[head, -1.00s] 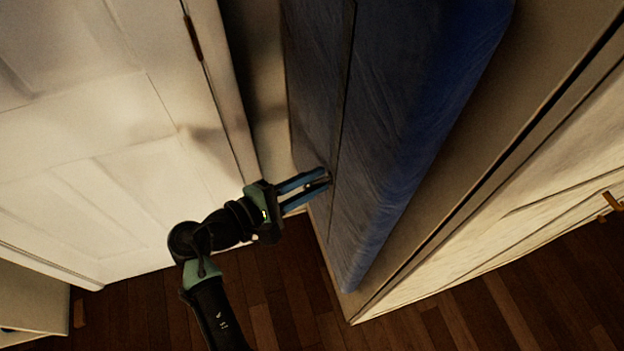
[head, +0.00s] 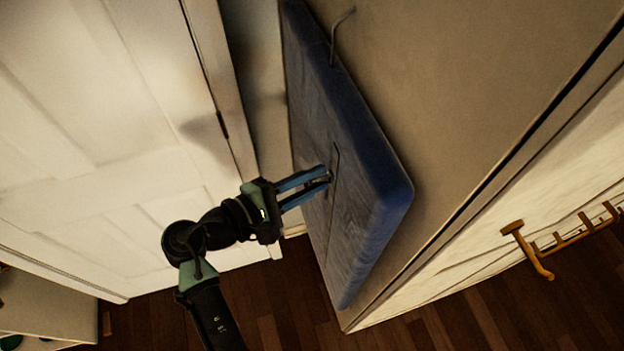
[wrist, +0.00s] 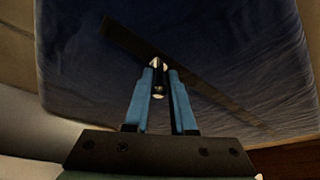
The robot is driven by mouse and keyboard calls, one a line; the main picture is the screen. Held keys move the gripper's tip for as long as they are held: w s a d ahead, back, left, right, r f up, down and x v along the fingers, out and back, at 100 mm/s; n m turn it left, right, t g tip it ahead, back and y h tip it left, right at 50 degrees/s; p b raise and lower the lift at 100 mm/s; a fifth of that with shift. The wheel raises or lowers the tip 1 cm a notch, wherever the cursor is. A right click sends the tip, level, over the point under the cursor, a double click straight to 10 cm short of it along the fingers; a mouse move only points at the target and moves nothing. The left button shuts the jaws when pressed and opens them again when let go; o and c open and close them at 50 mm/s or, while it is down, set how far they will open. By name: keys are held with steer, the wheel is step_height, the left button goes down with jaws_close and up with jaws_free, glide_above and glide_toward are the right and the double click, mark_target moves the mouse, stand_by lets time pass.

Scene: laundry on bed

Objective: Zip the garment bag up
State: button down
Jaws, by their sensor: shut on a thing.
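The blue garment bag (head: 365,190) hangs against the beige wall, with a thin hook (head: 336,38) at its top. A dark zip line (head: 337,152) runs along its front face. My gripper (head: 328,175) is at about mid-height of the bag's front. In the wrist view my gripper (wrist: 159,75) is shut on a small shiny zip pull (wrist: 157,64), which its blue fingers partly hide. A dark strip (wrist: 205,88) slants across the bag there, on both sides of the pull.
A white panelled door (head: 110,130) stands to the left of my arm. To the right, a pale surface carries a yellowish rack with pegs (head: 530,250). Dark wooden floor (head: 290,290) lies below. The bag hangs in the corner close to the door frame.

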mark_target(333, 154)
steer(key=shift+r+p, duration=1.65)
steer(key=shift+r, duration=1.1)
steer(key=shift+w, duration=0.1)
steer(key=c, duration=0.9)
jaws_free()
steer(key=shift+s+a, duration=0.35)
steer(key=b+v, duration=0.4)
steer(key=v, duration=0.8)
steer(key=shift+a+r, duration=0.1)
